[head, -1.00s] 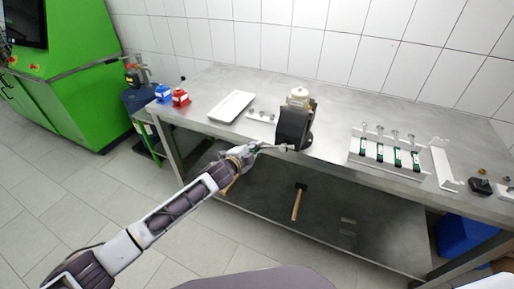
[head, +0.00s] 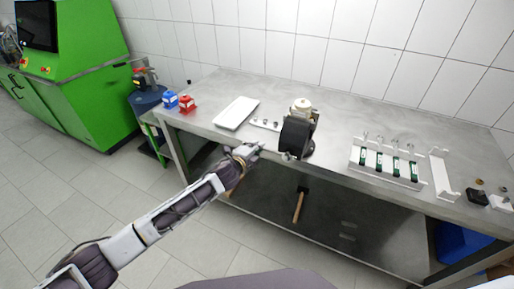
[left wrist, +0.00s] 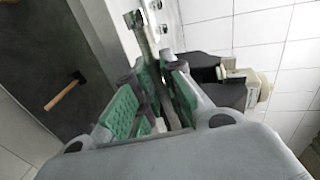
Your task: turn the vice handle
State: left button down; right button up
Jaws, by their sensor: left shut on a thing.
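The dark vice (head: 297,138) stands at the front edge of the steel table, with a cream-coloured part (head: 301,104) at its top. Its metal screw end (head: 288,156) faces the front. My left gripper (head: 258,147) is just left of the vice at the table edge. In the left wrist view its green-padded fingers (left wrist: 155,95) are shut on a thin grey metal bar, the vice handle (left wrist: 148,45), which sticks out past the fingertips. The vice also shows there, behind the fingers (left wrist: 213,72). The right gripper is not in view.
A white tray (head: 236,113) and small parts lie left of the vice. Red (head: 187,104) and blue (head: 170,99) items stand at the far left. A white rack (head: 386,166) with green-marked items stands to the right. A hammer (head: 299,204) lies on the lower shelf.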

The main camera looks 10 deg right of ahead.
pick_arm(q)
jog(key=shift+s+f, duration=0.15)
jog(key=shift+f, duration=0.3)
jog(key=c, duration=1.7)
grip_release()
jog(key=shift+a, duration=0.1)
jog(key=shift+c, duration=0.2)
jog(key=shift+o, duration=1.2)
jog(key=shift+s+a+r, duration=0.1)
jog(key=shift+s+r, duration=0.1)
jog(key=shift+r, duration=0.2)
jog(key=v, duration=1.1)
jog(key=shift+s+a, duration=0.2)
jog(key=shift+s, duration=0.1)
jog(key=shift+r, duration=0.1)
